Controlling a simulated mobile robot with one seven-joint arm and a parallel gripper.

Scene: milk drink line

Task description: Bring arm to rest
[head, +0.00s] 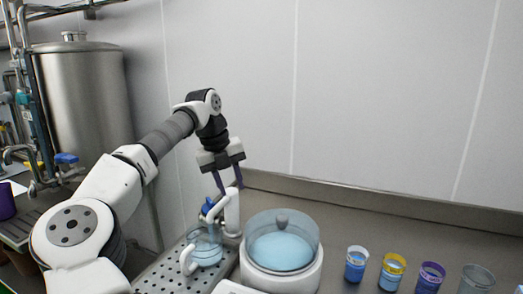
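My arm (164,135) reaches up and then down, bent at the elbow. My gripper (231,189) points down with its two dark fingers apart. It hangs just over or behind a white spout (231,212) with a blue knob (207,207). I cannot tell whether the fingers touch the spout. I see nothing held between them.
A clear jug (208,252) of blue liquid stands on a perforated tray (165,279) below the spout. A dispenser with a clear bowl (282,242) is to its right. Several cups (393,272) stand at right. A steel tank (83,95) is at left.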

